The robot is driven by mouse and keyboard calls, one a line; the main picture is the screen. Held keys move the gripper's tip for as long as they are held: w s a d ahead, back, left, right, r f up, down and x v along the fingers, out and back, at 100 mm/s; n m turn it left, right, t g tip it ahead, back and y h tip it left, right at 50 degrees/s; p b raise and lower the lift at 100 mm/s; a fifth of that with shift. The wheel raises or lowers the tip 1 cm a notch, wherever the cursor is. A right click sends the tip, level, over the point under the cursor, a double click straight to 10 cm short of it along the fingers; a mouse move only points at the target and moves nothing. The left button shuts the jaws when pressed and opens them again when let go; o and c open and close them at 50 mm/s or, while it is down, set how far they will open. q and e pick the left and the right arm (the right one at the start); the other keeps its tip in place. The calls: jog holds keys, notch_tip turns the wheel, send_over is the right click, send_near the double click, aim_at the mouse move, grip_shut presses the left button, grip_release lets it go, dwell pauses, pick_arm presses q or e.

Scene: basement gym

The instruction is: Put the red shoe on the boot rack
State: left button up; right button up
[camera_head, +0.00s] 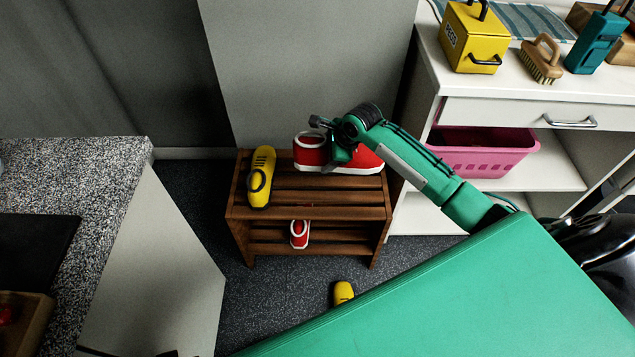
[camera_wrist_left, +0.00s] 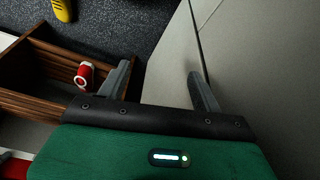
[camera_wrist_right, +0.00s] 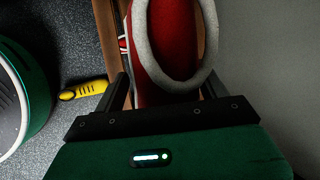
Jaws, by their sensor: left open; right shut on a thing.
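The boot rack (camera_head: 310,213) is a brown slatted wooden stand with two levels. A red shoe with a white sole (camera_head: 368,163) is at the right of its top level. My right gripper (camera_head: 343,152) is shut on this shoe; the right wrist view shows its red body and white collar (camera_wrist_right: 172,45) between the fingers. I cannot tell whether the sole rests on the slats or hovers just above. Another red shoe (camera_head: 299,235) is on the lower level. My left gripper (camera_wrist_left: 160,88) is open and empty, with the rack (camera_wrist_left: 40,65) to its left in its view.
A yellow shoe (camera_head: 261,177) sits at the top level's left end. Another yellow shoe (camera_head: 343,292) lies on the floor in front. A white cabinet (camera_head: 490,110) with a pink basket (camera_head: 480,152) stands right; a speckled counter (camera_head: 75,175) stands left.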

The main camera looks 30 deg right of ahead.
notch_tip(320, 180, down, 12)
jog(key=shift+f+b, duration=0.25)
jog(key=shift+b, duration=0.9)
notch_tip(320, 180, down, 4)
jog(key=shift+r+b, duration=0.2)
jog(key=shift+b, duration=0.3)
jog(key=o, duration=1.2)
jog(key=shift+c, duration=0.2)
pick_arm(q)
notch_tip(320, 180, up, 7)
jog(key=s+t, duration=0.1)
jog(key=shift+f, duration=0.1)
